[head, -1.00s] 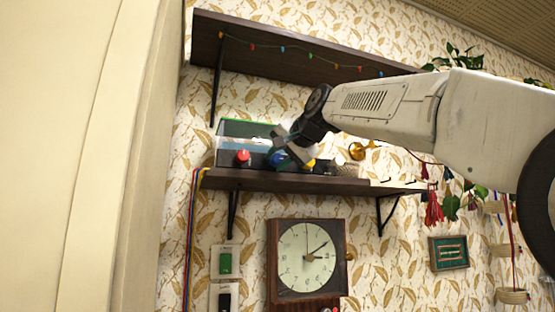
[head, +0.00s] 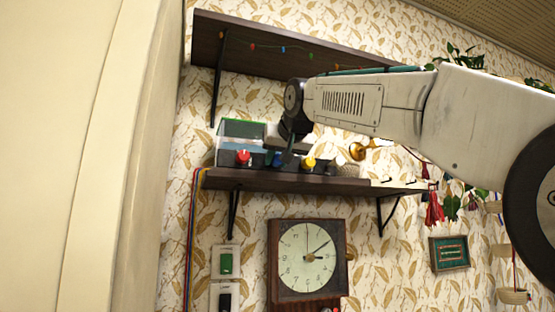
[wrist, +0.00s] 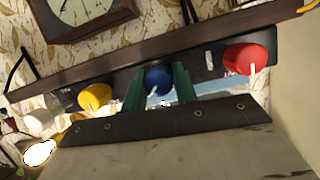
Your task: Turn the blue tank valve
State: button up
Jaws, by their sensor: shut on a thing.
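The blue tank valve (wrist: 158,79) is a round blue knob on a dark panel (wrist: 205,62) that stands on the lower shelf. In the wrist view my gripper (wrist: 160,88) has its two green fingers on either side of the blue knob, shut on it. In the head view my gripper (head: 290,150) is at the panel and covers much of the blue valve (head: 277,159). A red knob (wrist: 248,58) and a yellow knob (wrist: 95,97) flank the blue one. They also show in the head view, red (head: 243,157) and yellow (head: 308,163).
A white knob (wrist: 38,121) sits beyond the yellow one in the wrist view. The lower shelf (head: 350,185) runs under the panel, with a clock (head: 300,285) below. An upper shelf (head: 250,55) with a light string hangs above. A brass object (head: 358,151) is right of the panel.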

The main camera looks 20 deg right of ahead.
jog(key=n+h, duration=0.2)
jog(key=n, duration=0.2)
jog(key=shift+f+h, duration=0.1)
jog(key=shift+h, duration=0.2)
jog(key=shift+n+t+h, duration=0.5)
jog(key=shift+n+h, duration=0.2)
jog(key=shift+n, duration=0.9)
jog(key=o, duration=1)
jog(key=shift+c, duration=0.2)
jog(key=v, duration=0.8)
